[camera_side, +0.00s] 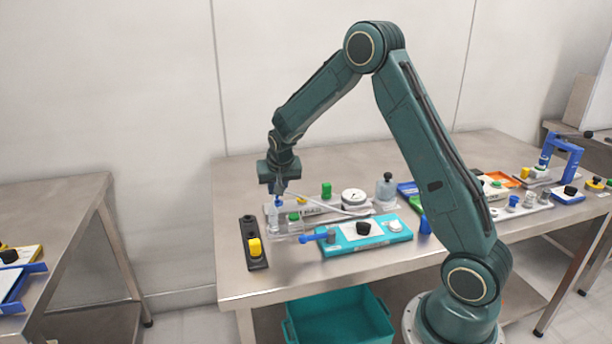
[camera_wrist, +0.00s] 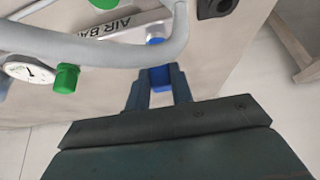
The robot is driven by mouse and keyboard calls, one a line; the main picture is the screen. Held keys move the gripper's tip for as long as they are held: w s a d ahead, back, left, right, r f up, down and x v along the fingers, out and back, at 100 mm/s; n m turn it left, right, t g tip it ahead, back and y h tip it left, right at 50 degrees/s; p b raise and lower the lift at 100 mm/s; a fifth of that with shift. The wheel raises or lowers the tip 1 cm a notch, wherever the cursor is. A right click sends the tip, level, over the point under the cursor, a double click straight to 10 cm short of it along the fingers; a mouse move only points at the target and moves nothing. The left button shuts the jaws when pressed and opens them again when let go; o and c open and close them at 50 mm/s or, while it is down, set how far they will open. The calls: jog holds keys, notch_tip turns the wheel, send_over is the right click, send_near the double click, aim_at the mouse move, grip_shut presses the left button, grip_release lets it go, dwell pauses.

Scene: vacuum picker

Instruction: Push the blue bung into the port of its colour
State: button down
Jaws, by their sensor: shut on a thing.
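My gripper (camera_wrist: 158,75) is shut on the blue bung (camera_wrist: 161,77), which shows between the two fingers in the wrist view. In the side view my gripper (camera_side: 279,196) points down over the left end of the pale board (camera_wrist: 118,32) lettered "AIR BA…". A second blue patch (camera_wrist: 155,41) shows just beyond the fingertips in the wrist view, at the board's end; it may be the blue port. I cannot tell whether the bung touches it. The bung's lower end is hidden.
A grey hose (camera_wrist: 100,50) arches across the board close to my fingers. A green bung (camera_wrist: 65,78) and a dial gauge (camera_wrist: 30,71) stand nearby. A black strip with a yellow bung (camera_side: 254,247) lies left, and a turquoise unit (camera_side: 345,243) lies in front. Bare tabletop (camera_side: 233,190) lies at the back left.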

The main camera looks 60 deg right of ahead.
jog(key=shift+f, duration=1.25)
dwell(1.8)
jog(key=c, duration=1.1)
grip_release()
jog(key=shift+c, duration=0.2)
jog(key=shift+r, duration=0.1)
jog(key=shift+v, duration=2.9)
jog(key=shift+r, duration=0.1)
